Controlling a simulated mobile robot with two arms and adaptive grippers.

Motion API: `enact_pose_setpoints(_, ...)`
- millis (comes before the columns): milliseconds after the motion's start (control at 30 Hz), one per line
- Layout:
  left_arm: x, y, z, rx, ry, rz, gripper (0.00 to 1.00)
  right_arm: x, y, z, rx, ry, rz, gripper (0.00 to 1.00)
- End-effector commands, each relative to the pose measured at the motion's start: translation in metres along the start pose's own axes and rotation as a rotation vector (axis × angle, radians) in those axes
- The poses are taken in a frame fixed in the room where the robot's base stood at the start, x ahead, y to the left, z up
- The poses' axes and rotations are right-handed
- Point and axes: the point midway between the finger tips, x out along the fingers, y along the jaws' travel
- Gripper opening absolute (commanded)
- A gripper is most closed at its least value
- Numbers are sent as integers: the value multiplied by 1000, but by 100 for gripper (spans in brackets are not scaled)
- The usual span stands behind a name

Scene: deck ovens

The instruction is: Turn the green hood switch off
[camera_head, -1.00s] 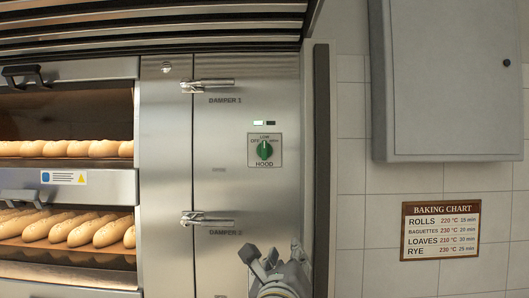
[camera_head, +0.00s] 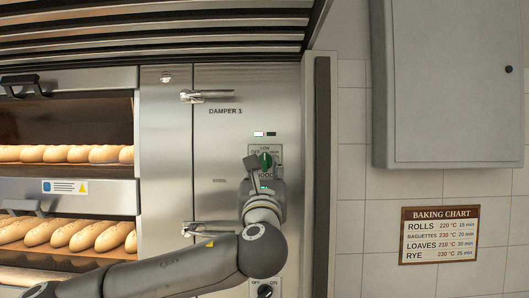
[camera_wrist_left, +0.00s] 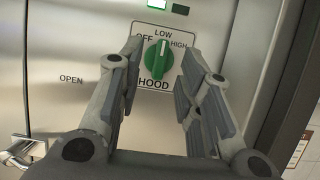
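The green hood switch (camera_head: 265,160) is a round knob on a white plate on the steel oven front. In the left wrist view the knob (camera_wrist_left: 157,60) stands between my fingers, its white mark pointing up, close to LOW. OFF is printed at its upper left, HIGH at its upper right. My left gripper (camera_head: 265,170) is open in front of the plate, one finger on each side of the knob. In the left wrist view the gripper (camera_wrist_left: 160,58) shows a gap on both sides; contact cannot be told. My right gripper is not in view.
Above the plate are a bright lamp (camera_head: 258,134) and a dark one (camera_head: 271,134). Damper handles (camera_head: 206,96) stick out at the left. Another knob (camera_head: 265,291) sits below. Bread loaves (camera_head: 75,153) lie in the ovens. A grey cabinet (camera_head: 445,85) hangs at the right.

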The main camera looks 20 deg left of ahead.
Motion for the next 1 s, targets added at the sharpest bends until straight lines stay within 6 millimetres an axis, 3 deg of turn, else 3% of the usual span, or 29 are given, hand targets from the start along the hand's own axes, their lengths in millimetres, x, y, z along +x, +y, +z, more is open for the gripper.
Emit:
enact_pose_setpoints(33, 10, 0, 4, 2, 2, 1, 33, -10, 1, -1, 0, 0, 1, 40)
enact_pose_setpoints(233, 31, -1, 2, 0, 0, -1, 33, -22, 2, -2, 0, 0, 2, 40)
enact_pose_setpoints(633, 37, -1, -1, -1, 0, -2, 33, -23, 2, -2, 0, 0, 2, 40)
enact_pose_setpoints(900, 37, -1, -1, -1, 0, -2, 1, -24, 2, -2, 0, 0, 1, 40)
enact_pose_setpoints(1000, 37, 0, 0, -1, -1, -1, 0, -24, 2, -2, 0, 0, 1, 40)
